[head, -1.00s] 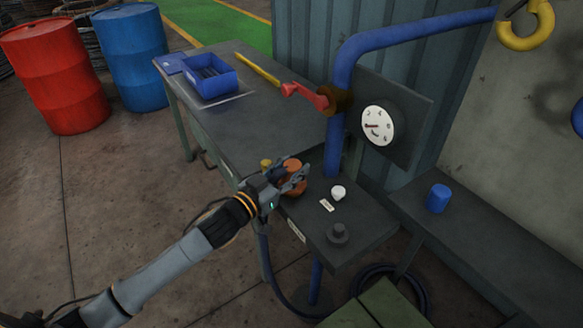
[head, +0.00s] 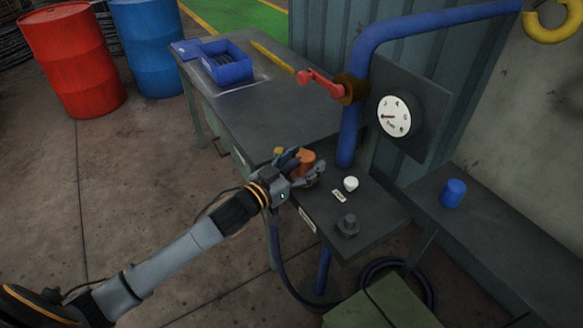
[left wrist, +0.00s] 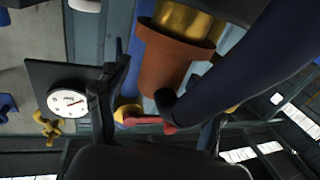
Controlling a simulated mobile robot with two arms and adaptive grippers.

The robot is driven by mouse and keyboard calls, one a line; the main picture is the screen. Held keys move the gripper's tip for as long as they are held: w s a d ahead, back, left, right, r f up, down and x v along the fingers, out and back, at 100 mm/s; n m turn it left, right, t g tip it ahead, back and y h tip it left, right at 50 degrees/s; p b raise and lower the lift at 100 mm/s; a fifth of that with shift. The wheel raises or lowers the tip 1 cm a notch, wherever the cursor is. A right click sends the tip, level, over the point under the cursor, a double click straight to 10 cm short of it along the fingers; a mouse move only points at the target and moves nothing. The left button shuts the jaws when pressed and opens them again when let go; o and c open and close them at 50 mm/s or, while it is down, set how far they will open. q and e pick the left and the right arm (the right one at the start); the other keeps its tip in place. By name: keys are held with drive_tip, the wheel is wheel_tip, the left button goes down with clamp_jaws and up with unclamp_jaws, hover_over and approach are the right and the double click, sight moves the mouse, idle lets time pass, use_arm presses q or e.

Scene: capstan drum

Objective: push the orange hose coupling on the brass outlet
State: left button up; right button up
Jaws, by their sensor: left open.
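The orange hose coupling (head: 305,159) is at the near edge of the grey bench, partly hidden by my left gripper (head: 304,168). In the left wrist view the orange coupling (left wrist: 168,65) stands beyond my open left fingers (left wrist: 160,105), its wide rim around the brass outlet (left wrist: 185,18). I cannot tell how far the coupling is on. A small brass-yellow part (head: 279,151) shows beside the gripper in the head view. A dark blue hose (left wrist: 245,65) crosses the right of the wrist view, partly covering the coupling. My right gripper is not seen.
A thick blue pipe (head: 348,130) with a red lever (head: 320,82) rises behind the coupling, beside a white gauge (head: 395,116). A white knob (head: 351,183) and grey knob (head: 348,224) stand close to the right. A blue tray (head: 226,63) lies farther back; the bench middle is clear.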

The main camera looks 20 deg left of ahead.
use_arm(q)
drive_tip(key=v, duration=1.1)
drive_tip(key=shift+s+a, duration=0.15)
drive_tip(key=shift+s, duration=0.15)
drive_tip(key=a+f+n+g+y, duration=0.1)
drive_tip(key=a+f+y, duration=0.15)
drive_tip(key=f, duration=0.65)
drive_tip(key=a+f+n+g+y, duration=0.15)
drive_tip(key=a+f, duration=0.25)
drive_tip(key=f, duration=0.5)
drive_tip(key=s+a+f+g+y, duration=0.1)
drive_tip(key=s+a+f+g, duration=0.15)
drive_tip(key=f, duration=0.65)
drive_tip(key=s+a+f+g+y, duration=0.15)
drive_tip(key=s+f, duration=0.25)
drive_tip(key=f, duration=0.5)
drive_tip(key=s+d+f+g, duration=0.2)
drive_tip(key=s+f+g, duration=0.2)
drive_tip(key=s+f, duration=0.95)
drive_tip(key=s+d+f+g, duration=0.2)
drive_tip(key=s+d+f, duration=0.1)
drive_tip(key=s, duration=0.7)
drive_tip(key=s+d+f+g, duration=0.3)
drive_tip(key=s+f, duration=0.3)
drive_tip(key=s, duration=0.4)
drive_tip(key=shift+d+f, duration=0.3)
drive_tip(key=shift+d, duration=0.15)
drive_tip(key=shift+w+y, duration=0.1)
drive_tip(key=shift+y, duration=0.15)
drive_tip(key=shift+c, duration=0.2)
